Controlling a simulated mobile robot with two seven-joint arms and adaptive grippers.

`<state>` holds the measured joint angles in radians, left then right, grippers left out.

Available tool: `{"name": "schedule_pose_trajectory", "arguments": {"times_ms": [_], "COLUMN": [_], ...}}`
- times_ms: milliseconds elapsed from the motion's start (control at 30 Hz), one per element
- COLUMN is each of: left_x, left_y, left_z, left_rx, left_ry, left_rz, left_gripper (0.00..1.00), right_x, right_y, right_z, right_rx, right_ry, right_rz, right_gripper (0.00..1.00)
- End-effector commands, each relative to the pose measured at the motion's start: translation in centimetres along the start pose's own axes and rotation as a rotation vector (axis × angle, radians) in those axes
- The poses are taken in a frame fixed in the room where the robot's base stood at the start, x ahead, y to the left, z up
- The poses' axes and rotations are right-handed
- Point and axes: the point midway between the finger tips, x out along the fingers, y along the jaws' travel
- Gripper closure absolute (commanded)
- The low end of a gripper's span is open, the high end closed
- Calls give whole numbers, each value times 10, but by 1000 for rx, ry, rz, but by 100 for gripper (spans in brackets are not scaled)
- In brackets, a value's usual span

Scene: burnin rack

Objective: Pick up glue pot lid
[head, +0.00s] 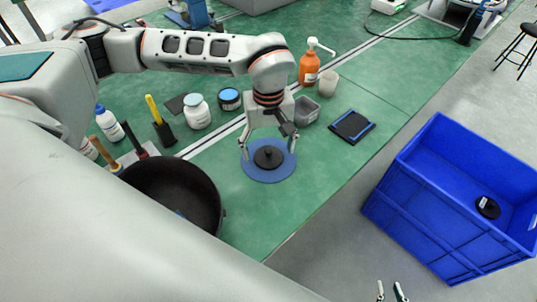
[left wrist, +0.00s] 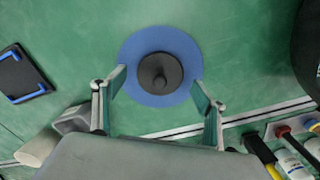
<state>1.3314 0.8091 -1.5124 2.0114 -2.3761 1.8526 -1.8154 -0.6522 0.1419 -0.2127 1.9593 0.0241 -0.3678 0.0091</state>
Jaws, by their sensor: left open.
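The glue pot lid, a dark round disc with a knob (head: 268,157), lies on a round blue mat (head: 252,172) on the green bench; the lid also shows in the left wrist view (left wrist: 160,73). My left gripper (head: 268,149) points down over the mat with its fingers open, one to each side of the lid. In the left wrist view the fingertips (left wrist: 159,80) flank the knob with gaps and nothing is between them but the lid below. My right gripper (head: 391,292) shows only its fingertips at the bottom edge, apart and empty.
A large black pot (head: 212,220) stands left of the mat. Jars, an orange pump bottle (head: 309,68), a grey tub (head: 305,112) and a dark blue-edged tray (head: 352,126) stand around. A blue crate (head: 410,212) at right holds a black disc (head: 488,207). The bench front is clear.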

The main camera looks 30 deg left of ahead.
Motion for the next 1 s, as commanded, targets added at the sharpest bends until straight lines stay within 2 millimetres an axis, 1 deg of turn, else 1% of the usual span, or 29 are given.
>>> {"name": "schedule_pose_trajectory", "arguments": {"times_ms": [33,100,333,367,400,467,500,867,1000], "left_x": [6,10,11,11,11,10,11,10,2], "left_y": [0,0,0,0,0,0,0,0,1], "left_z": [0,0,0,0,0,0,0,0,-1], "left_rx": [0,0,0,0,0,0,0,0,0], "left_ry": [-1,-1,0,0,0,0,0,0,2], "left_rz": [0,0,0,0,0,0,0,0,2], "left_gripper": [28,28,28,31,41,57,63,63,63], "right_x": [0,0,1,1,1,1,1,1,1], "right_y": [0,0,1,1,1,1,1,1,1], "right_z": [-1,-2,-4,-5,-5,-5,-5,-5,-4], "right_rx": [0,0,0,0,1,1,2,3,2], "right_ry": [1,3,8,8,9,9,9,8,7], "right_rz": [0,1,2,2,2,2,2,2,2], "right_gripper": [76,76,76,76,76,76,76,76,76]}}
